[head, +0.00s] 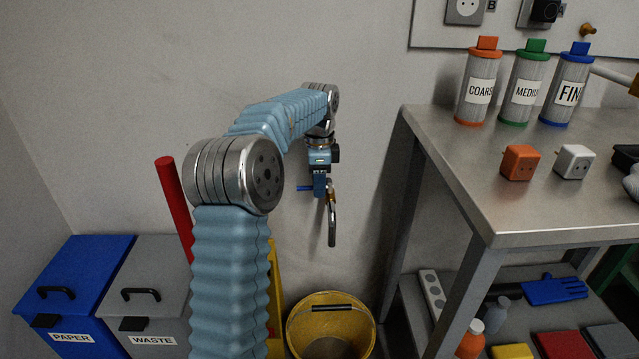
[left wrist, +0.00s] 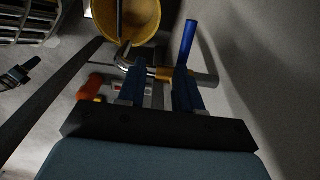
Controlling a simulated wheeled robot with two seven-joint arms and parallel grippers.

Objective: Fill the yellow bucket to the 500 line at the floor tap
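The yellow bucket (head: 291,330) stands on the floor below the tap, cut off by the bottom edge; it also shows in the left wrist view (left wrist: 148,20). Its inside looks grey low down; I cannot read a 500 line or tell the water level. The wall tap's curved metal spout (head: 332,222) hangs above the bucket, with a blue lever (left wrist: 188,42) beside it. My left gripper (head: 319,190) is at the tap. In the left wrist view its two fingers (left wrist: 158,88) are apart, close to the tap body and lever; contact is unclear. My right gripper is out of view.
A metal table (head: 440,150) with filter cylinders and plug cubes stands at the right, with a loaded shelf below. A blue paper bin (head: 75,275) and a grey waste bin (head: 150,275) stand at the left. A red pole (head: 172,205) rises behind my left arm.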

